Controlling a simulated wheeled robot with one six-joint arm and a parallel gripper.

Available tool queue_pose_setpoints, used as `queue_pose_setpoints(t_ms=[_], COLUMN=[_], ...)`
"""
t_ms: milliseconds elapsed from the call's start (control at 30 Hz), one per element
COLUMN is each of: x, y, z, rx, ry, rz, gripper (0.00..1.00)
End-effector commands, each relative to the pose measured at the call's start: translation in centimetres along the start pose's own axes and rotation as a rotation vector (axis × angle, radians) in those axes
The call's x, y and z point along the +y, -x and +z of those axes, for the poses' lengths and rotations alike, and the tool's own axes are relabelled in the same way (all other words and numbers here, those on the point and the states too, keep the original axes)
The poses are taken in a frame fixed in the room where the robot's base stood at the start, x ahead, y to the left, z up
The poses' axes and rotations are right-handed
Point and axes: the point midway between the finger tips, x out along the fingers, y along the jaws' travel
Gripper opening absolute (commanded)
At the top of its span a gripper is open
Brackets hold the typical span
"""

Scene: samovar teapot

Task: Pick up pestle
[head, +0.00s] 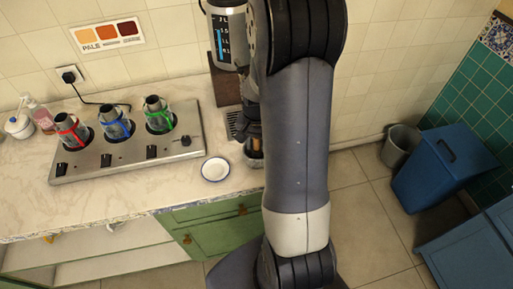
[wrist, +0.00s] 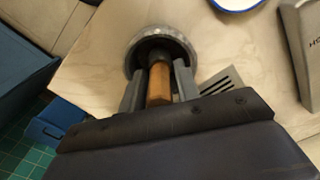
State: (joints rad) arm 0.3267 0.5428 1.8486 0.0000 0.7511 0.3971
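The pestle (wrist: 158,84) has an orange-brown wooden handle and stands in the grey stone mortar (wrist: 184,45) in the wrist view. Its lower end is hidden inside the mortar. My gripper (wrist: 160,72) has one finger on each side of the handle, close against it, and looks shut on the pestle. In the head view, the pestle (head: 258,146) and the mortar (head: 254,160) show only partly, beside my arm at the counter's right end. My gripper (head: 253,135) is mostly covered by my arm there.
A white dish with a blue rim (head: 215,169) lies just left of the mortar. A steel stove (head: 130,156) carries several coloured-banded pots. A blue bin (head: 440,170) and grey bin (head: 400,145) stand on the floor at right.

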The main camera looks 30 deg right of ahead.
Motion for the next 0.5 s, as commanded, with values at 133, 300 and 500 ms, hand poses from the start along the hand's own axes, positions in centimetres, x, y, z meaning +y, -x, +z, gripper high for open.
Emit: queue_pose_setpoints(t_ms=[133,300,500], x=[-0.01,-0.01,-0.01], y=[-0.35,-0.34,-0.32], z=[-0.01,-0.01,-0.01], rx=[0.001,0.001,0.001], ry=[0.0,0.0,0.0], rz=[0.0,0.0,0.0], gripper=[0.31,0.28,0.12])
